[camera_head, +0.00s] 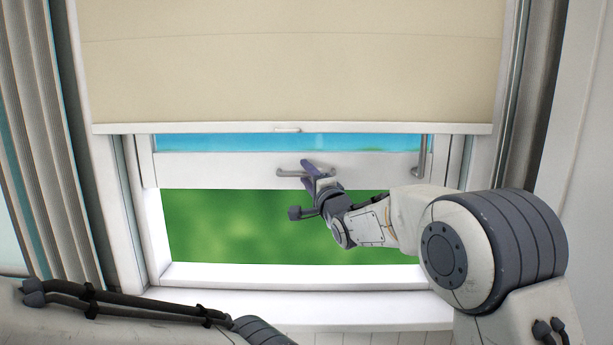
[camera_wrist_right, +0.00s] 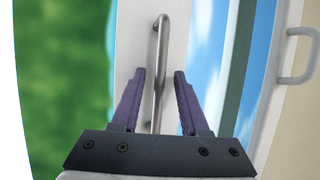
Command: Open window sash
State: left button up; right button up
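The white window sash (camera_head: 220,170) shows in the head view below a blind, with its bottom rail raised above the sill and green outdoors visible under it. A metal bar handle (camera_head: 287,173) is fixed to that rail; it also shows in the right wrist view (camera_wrist_right: 157,60). My right gripper (camera_head: 313,173) is at the right part of the handle. In the right wrist view its two purple fingers (camera_wrist_right: 157,100) are apart, one on each side of the handle bar, with gaps visible. My left arm crosses the lower left of the head view; its gripper is out of view.
A beige roller blind (camera_head: 290,70) covers the upper window, its white bottom bar (camera_head: 200,129) just above the sash rail. A grey curtain (camera_head: 45,150) hangs at left. The white sill (camera_head: 290,276) looks clear.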

jog(key=shift+f, duration=0.1)
jog(key=b+v, duration=0.4)
jog(key=v, duration=0.6)
jog(key=shift+s+d+b, duration=0.2)
jog(key=shift+b, duration=0.1)
